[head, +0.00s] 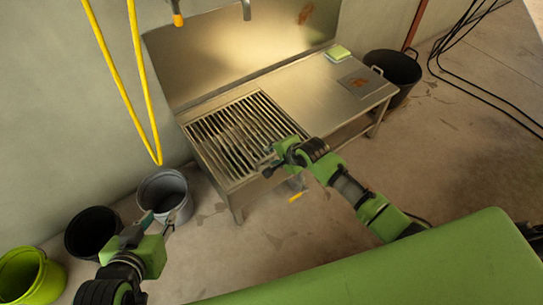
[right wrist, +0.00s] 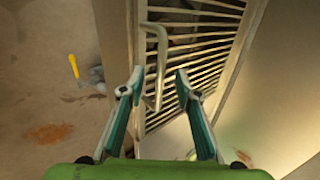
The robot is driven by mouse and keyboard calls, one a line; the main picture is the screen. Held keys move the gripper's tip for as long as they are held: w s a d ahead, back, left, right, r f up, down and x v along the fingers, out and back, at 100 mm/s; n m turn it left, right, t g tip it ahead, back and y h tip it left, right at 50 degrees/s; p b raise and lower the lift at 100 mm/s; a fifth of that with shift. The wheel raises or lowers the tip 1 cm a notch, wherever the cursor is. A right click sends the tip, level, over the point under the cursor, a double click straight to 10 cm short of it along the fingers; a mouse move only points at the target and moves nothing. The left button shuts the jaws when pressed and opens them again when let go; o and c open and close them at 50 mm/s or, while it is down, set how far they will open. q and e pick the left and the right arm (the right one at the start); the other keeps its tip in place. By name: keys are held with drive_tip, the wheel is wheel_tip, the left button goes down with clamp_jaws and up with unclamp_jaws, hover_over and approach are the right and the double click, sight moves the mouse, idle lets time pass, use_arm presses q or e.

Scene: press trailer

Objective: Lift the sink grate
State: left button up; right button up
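The sink grate (head: 240,128) is a metal frame of parallel bars lying over the sink basin at the left of the steel sink table. It also shows in the right wrist view (right wrist: 205,42), with a bent metal handle (right wrist: 160,58) at its edge. My right gripper (head: 268,163) is at the grate's near right corner. In the right wrist view its two fingers (right wrist: 158,77) are apart, and the handle appears between and beyond them; contact cannot be told. My left gripper (head: 158,220) is away from the grate, above the floor near the buckets, its fingers apart and empty.
A grey bucket (head: 165,193), a black bucket (head: 92,230) and a lime bucket (head: 30,272) stand at left. A yellow hose (head: 135,90) hangs by the wall. The steel drainboard (head: 310,90) holds a green-white sponge (head: 338,53). A black tub (head: 397,68) stands right.

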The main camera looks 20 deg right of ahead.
drive_tip(key=shift+w+a+f+b, duration=0.1)
drive_tip(key=shift+w+f+b, duration=0.25)
drive_tip(key=shift+f, duration=0.1)
use_arm(q)
drive_tip(key=w+d+r+t+h, duration=0.1)
drive_tip(key=w+r+t, duration=0.2)
drive_tip(key=w+r, duration=0.1)
drive_tip(key=shift+d+r, duration=0.4)
drive_tip(key=shift+r, duration=0.1)
use_arm(e)
drive_tip(key=shift+w+a+f, duration=0.1)
drive_tip(key=shift+w+f, duration=0.05)
drive_tip(key=shift+f, duration=0.05)
clamp_jaws()
